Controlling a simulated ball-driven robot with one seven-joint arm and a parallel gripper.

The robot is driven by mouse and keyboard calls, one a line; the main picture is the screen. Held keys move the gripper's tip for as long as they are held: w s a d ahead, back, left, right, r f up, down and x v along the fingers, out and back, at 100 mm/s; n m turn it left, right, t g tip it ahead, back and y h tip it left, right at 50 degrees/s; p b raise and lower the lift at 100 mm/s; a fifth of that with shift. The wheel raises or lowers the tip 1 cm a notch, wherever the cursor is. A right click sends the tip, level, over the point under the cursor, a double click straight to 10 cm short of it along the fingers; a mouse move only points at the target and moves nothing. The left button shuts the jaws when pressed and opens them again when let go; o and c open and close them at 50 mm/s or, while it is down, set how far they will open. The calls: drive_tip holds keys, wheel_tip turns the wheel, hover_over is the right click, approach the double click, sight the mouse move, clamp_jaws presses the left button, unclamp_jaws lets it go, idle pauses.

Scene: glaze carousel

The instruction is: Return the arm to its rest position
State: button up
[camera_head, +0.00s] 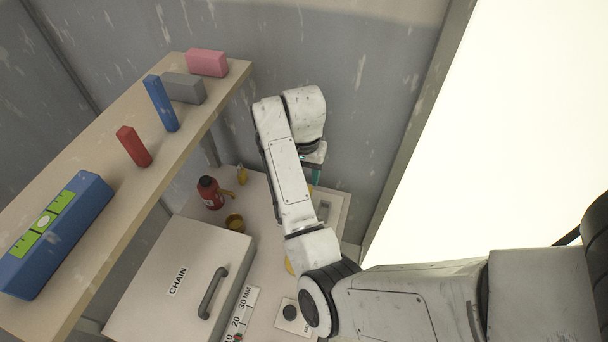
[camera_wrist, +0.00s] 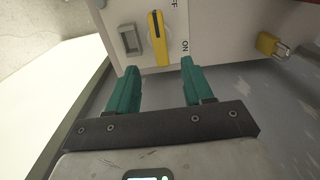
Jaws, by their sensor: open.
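My arm reaches out over the work surface in the head view, bent at the elbow. My gripper (camera_wrist: 160,66) shows in the wrist view with its two teal fingers apart and nothing between them. In the head view only a sliver of teal shows below the wrist, and the rest is hidden by my arm. In the wrist view a yellow lever (camera_wrist: 158,38) with a black stripe stands on a pale panel (camera_wrist: 215,30), just beyond the fingertips. The letters ON and part of OFF show beside it. I cannot tell whether a finger touches the panel.
A grey-framed fitting (camera_wrist: 130,40) and a yellow fitting (camera_wrist: 271,45) flank the lever. A shelf (camera_head: 90,205) with several blocks runs along the left. A bright opening lies right.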

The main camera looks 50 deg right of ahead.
idle(0.4)
drive_tip(key=s+a+f+n+b, duration=0.1)
drive_tip(key=s+f+n, duration=0.1)
drive_tip(key=s+n, duration=0.1)
drive_tip(key=s+a+f+n+h+b, duration=0.1)
drive_tip(key=s+a+f+n, duration=0.1)
drive_tip(key=s, duration=0.4)
drive_tip(key=s+a+f+n+b, duration=0.1)
drive_tip(key=s+a+f+n, duration=0.1)
drive_tip(key=s+f+n, duration=0.2)
drive_tip(key=shift+s+a+f+n+t+h, duration=0.1)
drive_tip(key=shift+s+n+t+h, duration=0.1)
drive_tip(key=shift+s, duration=0.2)
drive_tip(key=shift+s+a+f+n+t+h, duration=0.1)
drive_tip(key=shift+s+t+h, duration=0.1)
drive_tip(key=shift+s, duration=0.15)
drive_tip(key=s+a+f+n+y+b, duration=0.1)
drive_tip(key=s+a+n, duration=0.2)
drive_tip(key=s+a, duration=0.3)
drive_tip(key=shift+a+f+y, duration=0.3)
drive_tip(key=shift+a, duration=0.45)
drive_tip(key=shift+s, duration=0.1)
